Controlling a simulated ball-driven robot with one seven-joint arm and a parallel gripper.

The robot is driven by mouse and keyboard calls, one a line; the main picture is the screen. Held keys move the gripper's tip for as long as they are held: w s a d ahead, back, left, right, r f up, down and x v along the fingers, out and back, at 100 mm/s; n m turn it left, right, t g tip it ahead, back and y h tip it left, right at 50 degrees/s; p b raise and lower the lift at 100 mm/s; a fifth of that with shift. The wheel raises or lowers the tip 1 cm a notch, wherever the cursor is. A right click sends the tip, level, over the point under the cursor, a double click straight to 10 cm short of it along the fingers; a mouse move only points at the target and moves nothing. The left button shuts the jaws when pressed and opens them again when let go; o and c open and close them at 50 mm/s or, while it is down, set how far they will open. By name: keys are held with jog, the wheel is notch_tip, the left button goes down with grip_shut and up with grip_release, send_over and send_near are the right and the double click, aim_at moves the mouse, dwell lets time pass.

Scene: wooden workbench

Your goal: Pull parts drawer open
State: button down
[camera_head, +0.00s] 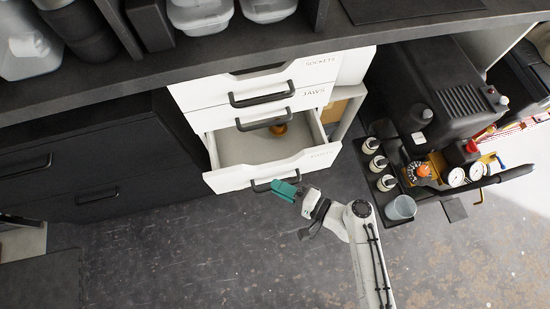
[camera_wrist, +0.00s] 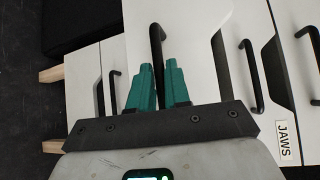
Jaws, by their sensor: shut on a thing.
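The parts drawer (camera_head: 250,172) is a white drawer, the lowest in view in the head view, and stands pulled out well past the drawers above it. The small lettering on its front is hard to read. Its black handle (camera_head: 262,187) is on the front face; the wrist view also shows the handle (camera_wrist: 157,38). My gripper (camera_head: 284,188) has teal fingers and reaches the handle from the front right. In the wrist view my gripper (camera_wrist: 157,72) is shut on the handle, with one finger on each side; the fingertips partly hide it.
An orange object (camera_head: 279,129) lies at the back inside the drawer. The jaws drawer (camera_head: 310,95) and sockets drawer (camera_head: 322,62) above are white with black handles. A black machine with gauges (camera_head: 456,177) stands at right. Dark floor (camera_head: 190,260) is clear in front.

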jog(key=s+d, duration=0.3)
jog(key=s, duration=0.7)
jog(key=s+d+p, duration=0.1)
jog(key=s+d, duration=0.1)
jog(key=s, duration=0.8)
jog(key=shift+d, duration=0.4)
jog(key=c, duration=1.2)
grip_release()
jog(key=shift+w, duration=0.1)
jog(key=shift+o, duration=0.2)
jog(key=v, duration=1)
jog(key=shift+s+d, duration=0.3)
jog(key=shift+d, duration=0.05)
jog(key=shift+a, duration=0.1)
